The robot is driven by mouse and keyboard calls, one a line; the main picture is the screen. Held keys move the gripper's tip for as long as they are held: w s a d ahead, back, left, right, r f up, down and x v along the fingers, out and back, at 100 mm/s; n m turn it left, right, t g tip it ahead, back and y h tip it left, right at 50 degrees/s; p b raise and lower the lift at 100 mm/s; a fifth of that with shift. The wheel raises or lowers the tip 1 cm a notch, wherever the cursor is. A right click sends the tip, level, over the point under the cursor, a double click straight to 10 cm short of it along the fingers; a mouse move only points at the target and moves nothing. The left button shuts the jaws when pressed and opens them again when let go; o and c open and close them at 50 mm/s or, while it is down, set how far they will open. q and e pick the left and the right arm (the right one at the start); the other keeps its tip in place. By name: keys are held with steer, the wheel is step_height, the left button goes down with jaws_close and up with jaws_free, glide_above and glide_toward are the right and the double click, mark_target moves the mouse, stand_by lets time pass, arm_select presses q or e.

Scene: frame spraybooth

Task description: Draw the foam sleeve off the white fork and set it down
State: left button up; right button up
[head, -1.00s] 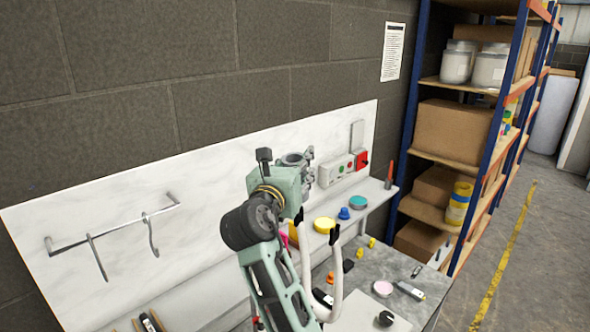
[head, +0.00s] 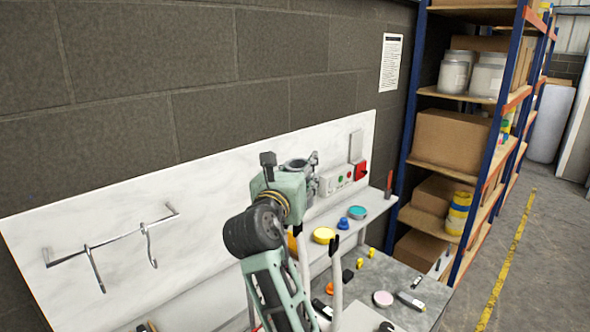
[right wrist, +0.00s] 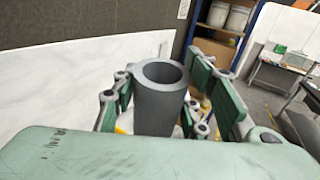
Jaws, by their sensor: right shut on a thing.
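The foam sleeve (right wrist: 158,112) is a dark grey hollow tube, upright in the right wrist view. My right gripper (right wrist: 162,100) has its green padded fingers on both sides of it and is shut on it. The sleeve's opening looks empty; its lower end is hidden behind my gripper body. The white fork (head: 337,285) stands on the bench in the head view, its two black-tipped prongs pointing up, partly behind my right arm. I cannot tell whether the sleeve is around a prong. My left gripper is not in view.
A pink-topped dish (head: 383,298), yellow lid (head: 323,235) and other small items lie on the bench and its back ledge. Blue-framed shelving (head: 408,150) stands right.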

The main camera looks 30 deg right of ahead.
steer(key=s+d, duration=0.2)
steer(key=s, duration=0.4)
steer(key=shift+s, duration=0.15)
stand_by(0.5)
steer(key=shift+f, duration=0.1)
